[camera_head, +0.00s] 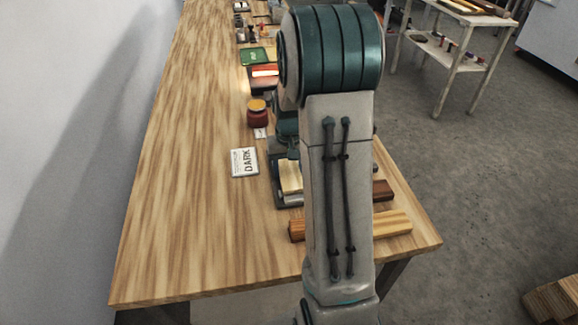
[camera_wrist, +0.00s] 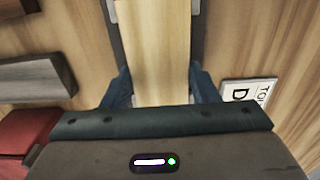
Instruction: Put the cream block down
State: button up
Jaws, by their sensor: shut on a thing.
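The cream block (camera_wrist: 157,45) lies between the fingers of my gripper (camera_wrist: 160,85) in the wrist view, running up out of the top of the picture. My gripper is shut on it. Dark strips show along both its sides. In the head view the cream block (camera_head: 290,176) shows just left of my arm, over a dark grey tray (camera_head: 292,200). My arm hides its right side and most of the gripper. I cannot tell whether the block touches the tray.
A white card marked DARK (camera_head: 244,162) lies left of the tray. A light wooden bar (camera_head: 390,224) and a brown block (camera_head: 383,190) lie near the front. The table's left side is clear.

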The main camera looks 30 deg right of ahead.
aim_at(289, 169)
jog(key=shift+f, duration=0.15)
jog(key=o, duration=1)
jog(key=shift+o, duration=0.2)
notch_tip(289, 169, up, 12)
jog(key=s+a+r+n+t, duration=0.1)
jog(key=s+a, duration=0.6)
jog(key=s, duration=0.2)
jog(key=s+a+n+t, duration=0.1)
jog(key=s+a+n, duration=0.1)
jog(key=s+a, duration=0.5)
jog(key=shift+s+r+t, duration=0.4)
jog(key=shift+s, duration=0.95)
